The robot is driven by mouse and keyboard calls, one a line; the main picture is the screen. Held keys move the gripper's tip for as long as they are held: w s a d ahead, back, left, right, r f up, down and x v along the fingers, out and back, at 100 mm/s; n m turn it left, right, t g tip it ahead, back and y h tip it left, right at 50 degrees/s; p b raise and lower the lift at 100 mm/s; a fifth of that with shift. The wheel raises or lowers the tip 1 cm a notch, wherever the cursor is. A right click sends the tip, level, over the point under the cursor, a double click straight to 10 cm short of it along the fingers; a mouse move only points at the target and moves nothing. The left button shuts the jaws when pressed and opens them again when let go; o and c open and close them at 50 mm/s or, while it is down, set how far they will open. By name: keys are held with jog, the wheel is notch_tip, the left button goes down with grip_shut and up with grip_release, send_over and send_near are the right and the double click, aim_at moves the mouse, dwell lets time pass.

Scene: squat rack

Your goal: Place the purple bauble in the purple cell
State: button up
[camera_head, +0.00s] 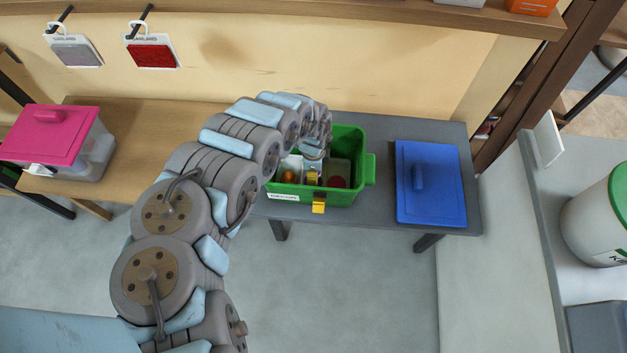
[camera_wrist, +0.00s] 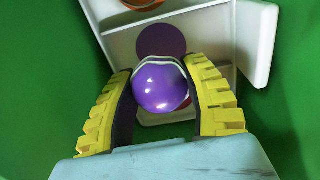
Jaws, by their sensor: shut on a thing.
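My gripper (camera_wrist: 160,72) has its yellow fingers shut on the shiny purple bauble (camera_wrist: 161,88), which has white bands near its far side. In the wrist view the bauble is over a white divided insert (camera_wrist: 207,22) inside a green bin. A flat purple disc (camera_wrist: 161,38) marks the purple cell, just beyond the bauble. The bauble overlaps the disc's near edge in the view; its height above the insert is unclear. In the head view the gripper reaches into the green bin (camera_head: 359,138), and the bauble cannot be made out.
The bin stands on a grey table (camera_head: 385,216) beside a blue lid (camera_head: 432,195). Inside are an orange round thing (camera_head: 288,176) and a red one (camera_head: 337,182). Green walls closely flank the gripper. A pink-lidded box (camera_head: 50,135) stands at left.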

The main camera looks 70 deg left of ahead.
jog(key=shift+f+b, duration=1.1)
jog(key=shift+f, duration=1.65)
jog(key=shift+f, duration=0.1)
jog(key=o, duration=0.9)
notch_tip(320, 180, up, 12)
jog(key=p, duration=0.5)
jog(key=shift+a, duration=0.15)
jog(key=shift+w, duration=0.1)
